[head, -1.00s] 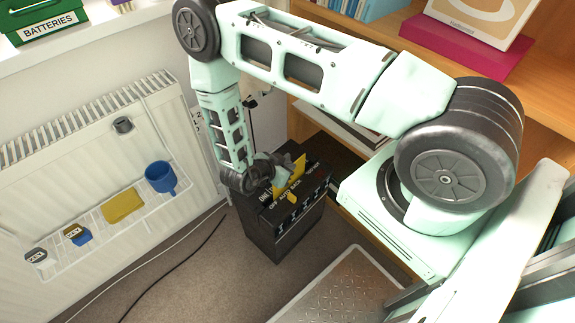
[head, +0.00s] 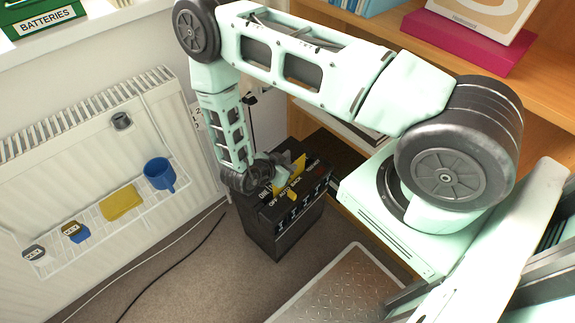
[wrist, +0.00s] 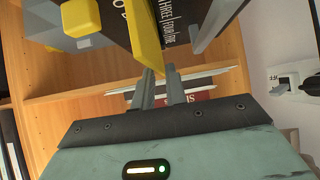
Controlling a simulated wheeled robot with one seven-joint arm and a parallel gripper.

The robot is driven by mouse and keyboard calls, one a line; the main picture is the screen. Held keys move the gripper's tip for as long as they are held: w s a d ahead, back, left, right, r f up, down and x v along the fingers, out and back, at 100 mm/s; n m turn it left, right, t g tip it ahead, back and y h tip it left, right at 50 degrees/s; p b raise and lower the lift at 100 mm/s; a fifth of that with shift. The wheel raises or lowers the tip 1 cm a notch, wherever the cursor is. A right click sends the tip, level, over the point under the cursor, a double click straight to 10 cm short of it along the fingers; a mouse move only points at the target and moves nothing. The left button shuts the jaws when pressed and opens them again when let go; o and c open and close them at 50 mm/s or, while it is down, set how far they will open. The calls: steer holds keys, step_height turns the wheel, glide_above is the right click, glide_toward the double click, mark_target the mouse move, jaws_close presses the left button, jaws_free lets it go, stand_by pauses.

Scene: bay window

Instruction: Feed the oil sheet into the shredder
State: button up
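The oil sheet (head: 299,164) is a yellow piece standing at the top of the black shredder (head: 283,217), partly hidden by my gripper. In the wrist view a narrow yellow strip (wrist: 136,24), seemingly the sheet seen edge-on, lies just beyond my fingertips. My gripper (head: 278,170) is over the shredder's top, beside the sheet. In the wrist view a narrow gap shows between the two fingers (wrist: 160,78). The shredder's top has lettering such as OFF, AUTO and BACK, and a yellow knob (head: 292,195), which also shows in the wrist view (wrist: 80,17). The slot is hidden.
A wooden bookcase (head: 545,95) stands close behind and right of the shredder. Cables cross the carpet (head: 200,275).

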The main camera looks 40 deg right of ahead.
steer(key=shift+o, duration=1)
steer(key=p+v, duration=0.4)
steer(key=v, duration=0.4)
